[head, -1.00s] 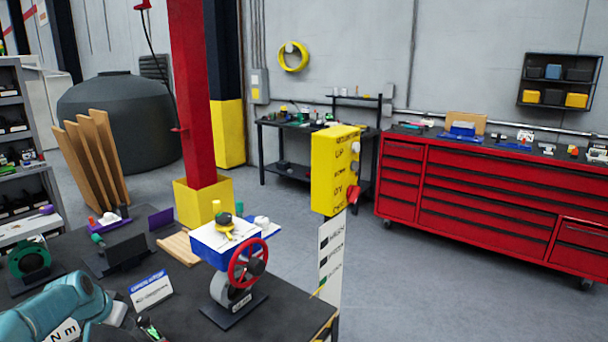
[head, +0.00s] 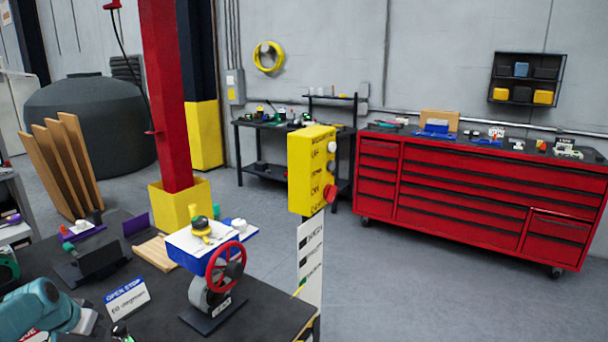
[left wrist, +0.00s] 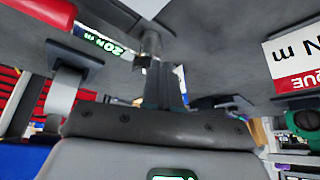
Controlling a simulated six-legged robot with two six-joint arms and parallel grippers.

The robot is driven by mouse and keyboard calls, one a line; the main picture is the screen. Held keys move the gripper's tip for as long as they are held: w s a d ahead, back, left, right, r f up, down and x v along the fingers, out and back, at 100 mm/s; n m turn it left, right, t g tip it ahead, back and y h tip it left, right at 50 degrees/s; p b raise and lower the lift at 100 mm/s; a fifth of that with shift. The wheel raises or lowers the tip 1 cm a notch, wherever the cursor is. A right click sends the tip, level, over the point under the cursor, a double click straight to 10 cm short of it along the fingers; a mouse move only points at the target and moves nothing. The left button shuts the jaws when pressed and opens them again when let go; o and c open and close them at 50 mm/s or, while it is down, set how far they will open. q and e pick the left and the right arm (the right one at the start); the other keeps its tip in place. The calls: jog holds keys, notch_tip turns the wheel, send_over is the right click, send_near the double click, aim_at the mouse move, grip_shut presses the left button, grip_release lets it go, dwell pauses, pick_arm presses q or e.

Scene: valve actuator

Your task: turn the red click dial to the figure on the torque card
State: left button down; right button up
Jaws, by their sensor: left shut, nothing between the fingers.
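In the left wrist view a red cylindrical piece (left wrist: 45,10), which looks like the click dial, shows at the top left, cut by the edge. A lit green readout (left wrist: 105,42) beside it seems to read 20 N m. The torque card (left wrist: 293,55) is upside down at the right; "N m" and part of "TORQUE" show, its figure is out of frame. My left gripper (left wrist: 163,85) is shut and empty, apart from the red piece. In the head view my left arm is at the lower left; its fingers are not clear. My right gripper is not in view.
A valve with a red handwheel (head: 225,266) stands near the black table's (head: 262,300) right edge. A white sign (head: 126,297) stands left of it. A yellow button box (head: 312,172) rises behind the table. A red tool cabinet (head: 470,195) is farther right.

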pick_arm(q)
notch_tip(320, 180, up, 4)
jog(key=shift+r+p, duration=0.2)
jog(key=shift+p, duration=1)
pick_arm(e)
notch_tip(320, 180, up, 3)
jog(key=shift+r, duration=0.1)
pick_arm(q)
jog(key=d+f, duration=0.1)
jog(key=f, duration=0.1)
jog(key=d+f+b, duration=0.1)
jog(key=d+f, duration=0.1)
jog(key=f, duration=0.1)
jog(key=shift+w+f+b, duration=0.2)
jog(key=shift+f+b, duration=0.15)
jog(key=shift+w+a+f, duration=0.1)
jog(key=shift+f, duration=0.15)
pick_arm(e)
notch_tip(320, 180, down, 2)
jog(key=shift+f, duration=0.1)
pick_arm(q)
jog(key=shift+r, duration=0.15)
